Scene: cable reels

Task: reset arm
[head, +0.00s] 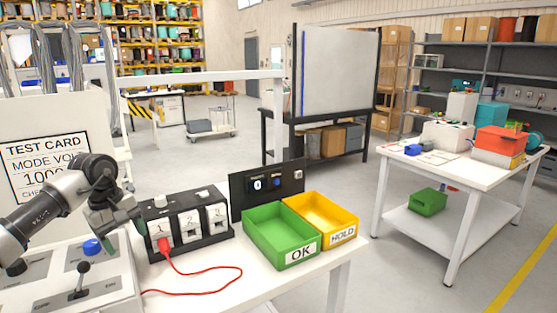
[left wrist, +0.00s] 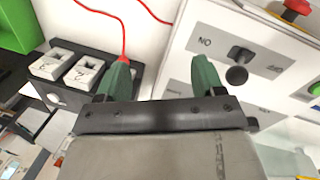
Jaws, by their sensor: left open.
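My left gripper (head: 118,218) comes in from the left in the head view, above the gap between the control panel and the block rack. In the left wrist view its two green fingers (left wrist: 161,76) are spread apart, with nothing visible between them. A red plug (head: 163,244) sits at the front of block 1 in the black rack (head: 190,246), its red cable (head: 215,269) looping over the table. In the wrist view the cable (left wrist: 123,35) runs down behind one finger, which hides its end. My right gripper is not in view.
The control panel (head: 119,277) has a lever (head: 82,275) and blue button (head: 91,247); the wrist view shows a black knob (left wrist: 237,74) and red button (left wrist: 297,8). A green OK bin (head: 265,243) and yellow HOLD bin (head: 333,214) stand right of the rack.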

